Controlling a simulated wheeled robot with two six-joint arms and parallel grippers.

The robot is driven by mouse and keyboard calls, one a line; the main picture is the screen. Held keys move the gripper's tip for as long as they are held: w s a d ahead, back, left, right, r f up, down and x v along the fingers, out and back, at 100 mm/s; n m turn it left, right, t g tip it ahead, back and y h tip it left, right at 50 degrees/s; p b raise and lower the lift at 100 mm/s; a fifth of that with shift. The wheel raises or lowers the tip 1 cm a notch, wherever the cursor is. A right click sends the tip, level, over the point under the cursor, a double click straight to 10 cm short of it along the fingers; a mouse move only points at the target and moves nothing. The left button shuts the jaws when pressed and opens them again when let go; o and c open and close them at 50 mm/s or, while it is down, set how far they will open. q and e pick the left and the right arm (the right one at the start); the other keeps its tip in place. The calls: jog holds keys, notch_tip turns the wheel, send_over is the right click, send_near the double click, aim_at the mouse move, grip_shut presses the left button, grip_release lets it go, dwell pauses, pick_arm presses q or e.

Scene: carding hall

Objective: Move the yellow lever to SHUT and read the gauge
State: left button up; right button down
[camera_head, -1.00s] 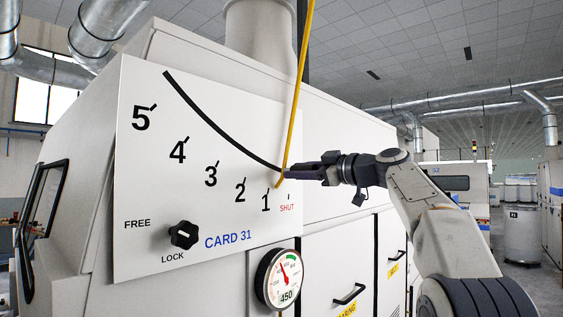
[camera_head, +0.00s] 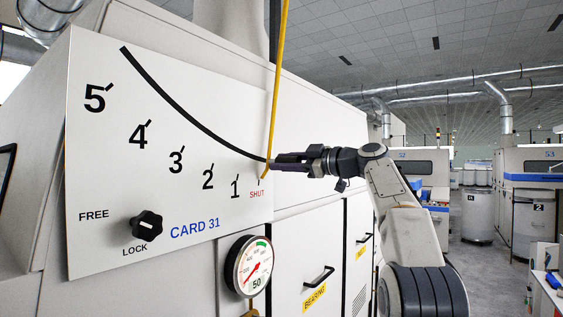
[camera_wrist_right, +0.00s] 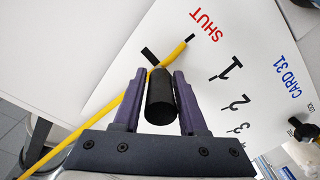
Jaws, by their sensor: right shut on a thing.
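The yellow lever (camera_head: 275,85) is a long thin rod coming down across the white scale panel (camera_head: 100,180). Its lower tip is at the SHUT mark (camera_head: 257,195), right of the 1; in the right wrist view the lever (camera_wrist_right: 130,95) ends at the short black tick beside SHUT (camera_wrist_right: 207,25). My right gripper (camera_head: 275,164) is shut on the lever's black grip (camera_wrist_right: 160,100), which sits between the purple fingers. The round gauge (camera_head: 248,266) is below the panel; its red needle points low left and its box reads 50. My left gripper is not in view.
A black FREE/LOCK knob (camera_head: 146,225) is at the panel's lower left. Cabinet doors with black handles (camera_head: 318,276) are right of the gauge. An aisle with bins (camera_head: 478,215) and other machines lies at the right.

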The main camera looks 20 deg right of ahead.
jog(key=shift+c, duration=2.4)
grip_release()
jog(key=shift+w+d+f, duration=0.3)
jog(key=shift+w+d, duration=0.15)
jog(key=shift+d, duration=0.2)
jog(key=shift+s+a+r, duration=0.1)
jog(key=shift+a+r, duration=0.05)
jog(key=shift+a, duration=0.05)
pick_arm(q)
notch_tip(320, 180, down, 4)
jog(key=b, duration=0.4)
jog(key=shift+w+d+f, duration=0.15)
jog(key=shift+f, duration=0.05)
pick_arm(e)
jog(key=v, duration=1)
jog(key=shift+s, duration=0.2)
jog(key=shift+d, duration=0.1)
